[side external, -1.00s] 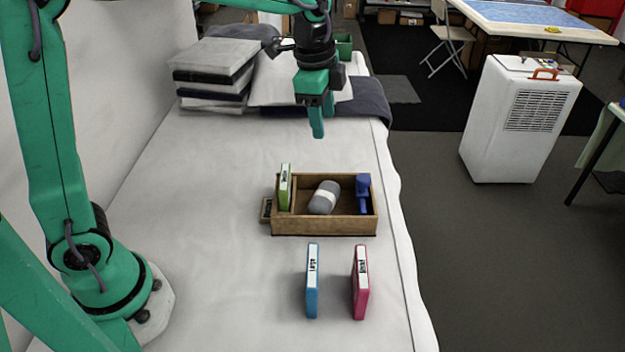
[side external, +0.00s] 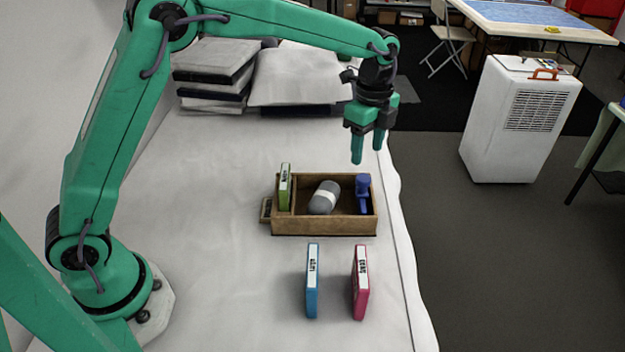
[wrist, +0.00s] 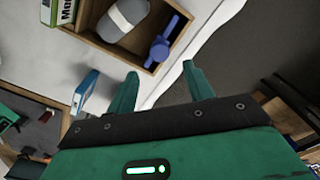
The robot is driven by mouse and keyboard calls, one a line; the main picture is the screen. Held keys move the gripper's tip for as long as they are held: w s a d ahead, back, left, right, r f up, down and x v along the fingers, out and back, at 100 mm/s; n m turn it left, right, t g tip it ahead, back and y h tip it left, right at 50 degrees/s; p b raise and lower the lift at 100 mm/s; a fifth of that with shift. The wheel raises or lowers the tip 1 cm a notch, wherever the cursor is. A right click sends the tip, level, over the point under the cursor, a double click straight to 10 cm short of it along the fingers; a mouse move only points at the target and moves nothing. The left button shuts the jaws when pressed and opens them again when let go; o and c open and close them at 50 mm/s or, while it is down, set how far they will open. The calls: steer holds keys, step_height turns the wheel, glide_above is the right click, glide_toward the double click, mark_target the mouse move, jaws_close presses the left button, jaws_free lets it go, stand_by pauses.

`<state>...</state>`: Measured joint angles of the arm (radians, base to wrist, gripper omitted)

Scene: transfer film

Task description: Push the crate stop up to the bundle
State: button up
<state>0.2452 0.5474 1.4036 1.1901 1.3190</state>
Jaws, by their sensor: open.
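The wooden crate (side external: 325,226) stands on the white-covered table. In it lies a grey bundle (side external: 323,198) with a pale band, also in the wrist view (wrist: 124,20). The blue crate stop (side external: 363,193) stands at the crate's right end, with a gap between it and the bundle; it also shows in the wrist view (wrist: 160,47). My gripper (side external: 368,153) is open and empty, above and behind the crate's right end in the side view. Its two fingers are apart in the wrist view (wrist: 160,73).
A green case (side external: 285,187) stands upright at the crate's left end. A blue case (side external: 312,282) and a pink case (side external: 360,283) stand in front of the crate. The table's right edge is close to the crate.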

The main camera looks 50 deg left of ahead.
mark_target(364, 177)
steer(key=shift+f, duration=3.8)
